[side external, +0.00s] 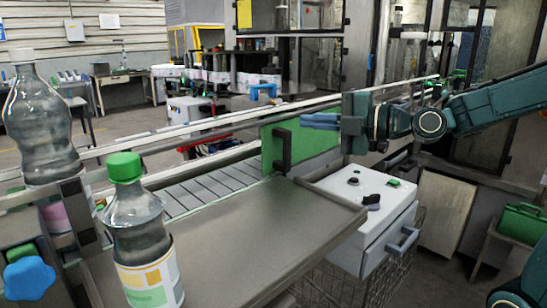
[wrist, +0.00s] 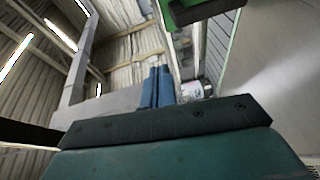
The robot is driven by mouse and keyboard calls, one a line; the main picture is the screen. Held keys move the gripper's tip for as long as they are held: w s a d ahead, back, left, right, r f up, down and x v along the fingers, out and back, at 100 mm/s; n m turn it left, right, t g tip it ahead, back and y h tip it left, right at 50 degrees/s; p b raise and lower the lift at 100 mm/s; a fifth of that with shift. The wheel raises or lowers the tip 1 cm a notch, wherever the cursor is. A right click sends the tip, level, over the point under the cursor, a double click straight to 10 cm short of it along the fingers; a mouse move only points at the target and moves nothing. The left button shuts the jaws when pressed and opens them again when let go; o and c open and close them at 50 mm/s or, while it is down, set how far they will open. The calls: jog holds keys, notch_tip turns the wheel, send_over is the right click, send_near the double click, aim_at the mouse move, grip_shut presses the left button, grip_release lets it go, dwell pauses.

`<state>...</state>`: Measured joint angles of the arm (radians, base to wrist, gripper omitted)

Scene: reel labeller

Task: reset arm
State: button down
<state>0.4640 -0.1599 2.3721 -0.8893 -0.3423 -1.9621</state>
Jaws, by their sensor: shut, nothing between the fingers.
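My gripper (side external: 303,121) is at the centre right of the side view, in front of the green panel (side external: 336,142) and above the conveyor. Its blue fingers point left and lie together, with nothing between them. In the wrist view the blue fingers (wrist: 158,87) show side by side past the dark mounting plate. My teal arm reaches in from the right edge of the side view.
A steel table (side external: 235,235) fills the front, with a green-capped bottle (side external: 147,250) on its left. A larger bottle (side external: 40,125) stands farther left. A white control box (side external: 365,200) with a drawer sits below my gripper. Conveyor rails (side external: 195,127) run behind.

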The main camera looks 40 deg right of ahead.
jog(key=s+f+m+g+h, duration=0.3)
jog(key=s+f+m+g, duration=0.2)
jog(key=s+m, duration=0.5)
jog(key=s+d+f+m+g+h, duration=0.1)
jog(key=s+f+m+g+h, duration=0.2)
jog(key=s+m, duration=0.8)
notch_tip(320, 180, down, 4)
jog(key=shift+s+d+r+g, duration=0.25)
jog(key=shift+s+g, duration=0.6)
jog(key=shift+g, duration=0.25)
